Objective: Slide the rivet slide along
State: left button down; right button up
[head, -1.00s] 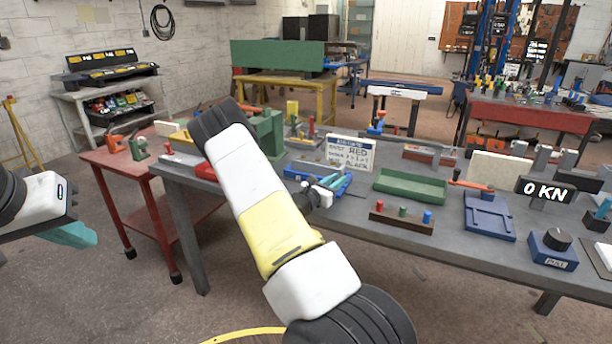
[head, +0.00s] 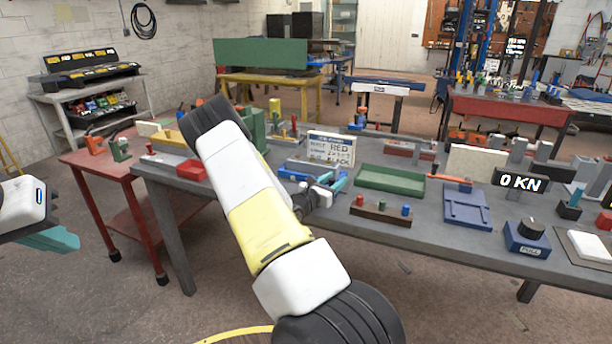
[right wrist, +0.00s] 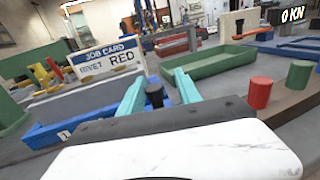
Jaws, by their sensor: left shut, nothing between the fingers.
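The blue rivet slide (head: 292,174) lies on the grey bench in front of the job card, partly hidden by my right arm. In the right wrist view its blue body (right wrist: 70,126) carries a label "1". A black knob (right wrist: 155,95) stands between the two teal fingers of my right gripper (right wrist: 158,92), with a visible gap to each finger. The right gripper also shows at the slide's right part in the head view (head: 328,186). My left gripper (head: 50,240) is shut and empty, off the bench at the left.
The job card (head: 331,147) reads "RIVET RED". A brown block (head: 382,216) holds red, green and blue pegs. A green tray (head: 390,179) lies behind it, and a blue plate (head: 467,208) is to the right. A red bin (head: 191,169) is left of my arm.

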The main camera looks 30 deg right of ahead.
jog(key=shift+w+a, duration=0.1)
jog(key=shift+a, duration=0.15)
jog(key=v, duration=0.7)
jog(key=shift+s+a, duration=0.15)
jog(key=shift+s, duration=0.1)
